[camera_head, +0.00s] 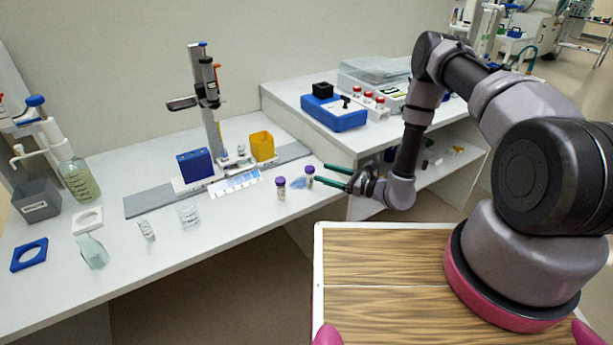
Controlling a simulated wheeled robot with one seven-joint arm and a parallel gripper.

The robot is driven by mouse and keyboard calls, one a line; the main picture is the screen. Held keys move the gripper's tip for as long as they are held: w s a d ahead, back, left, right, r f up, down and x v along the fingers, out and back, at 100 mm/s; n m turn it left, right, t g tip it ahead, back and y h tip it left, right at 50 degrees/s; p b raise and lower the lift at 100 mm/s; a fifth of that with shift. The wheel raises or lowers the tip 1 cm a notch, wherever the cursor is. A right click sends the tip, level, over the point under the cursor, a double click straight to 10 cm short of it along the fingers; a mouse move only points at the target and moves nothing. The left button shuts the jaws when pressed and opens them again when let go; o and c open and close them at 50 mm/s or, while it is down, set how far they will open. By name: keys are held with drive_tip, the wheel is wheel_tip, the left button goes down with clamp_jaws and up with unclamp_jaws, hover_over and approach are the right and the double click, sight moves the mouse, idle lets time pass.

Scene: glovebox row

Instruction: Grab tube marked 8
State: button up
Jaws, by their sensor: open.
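Two small tubes with purple caps stand upright near the front right of the white bench: a left tube (281,190) and a right tube (310,177). Any number on them is too small to read, so I cannot tell which one is marked 8. My gripper (320,173) reaches in from the right with its two green fingers apart and nothing held. Its fingertips are right beside the right tube; I cannot tell whether they touch it. The left tube is farther from the fingers.
A stand (212,120) with a blue box (195,165) and a yellow container (262,146) is behind the tubes. A strip of pictured cards (235,184) lies left of them. Glassware (188,216) stands farther left. A raised shelf with a blue device (334,113) is at the right.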

sight(306, 168)
drive_tip(key=x, duration=0.9)
drive_tip(key=shift+a, duration=0.25)
drive_tip(key=shift+c, duration=0.3)
clamp_jaws()
